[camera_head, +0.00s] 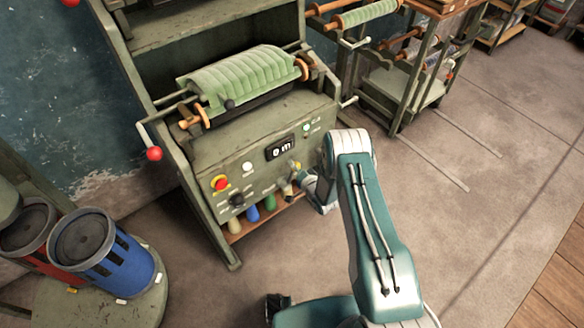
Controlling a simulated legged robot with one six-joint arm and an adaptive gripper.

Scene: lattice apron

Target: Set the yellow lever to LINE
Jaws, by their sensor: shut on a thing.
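The green machine's front panel (219,158) stands at the centre of the view. A small yellow part, which looks like the yellow lever (297,165), shows at the panel's lower right, below the dark display. My gripper (289,182) is at the panel there, shut on the lever. The gripper and wrist hide most of the lever, and its exact angle cannot be told. The lettering around it is too small to read, so I cannot tell which mark it points at.
The panel also carries a display (280,149), a red button (220,183), a black knob (237,200) and a white button (247,167). A red-knobbed handle (154,153) sticks out left. A blue bucket (103,255) stands lower left.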

